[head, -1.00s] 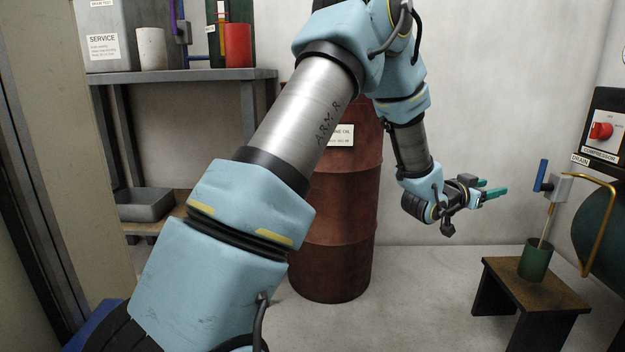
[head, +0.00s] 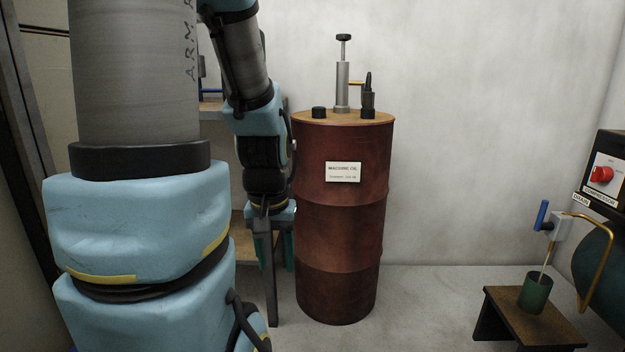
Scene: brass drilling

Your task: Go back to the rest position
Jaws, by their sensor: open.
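The machine oil drum (head: 338,235) stands close to the right of my gripper, with a hand pump (head: 342,85) on top. Floor between drum and stool is clear.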

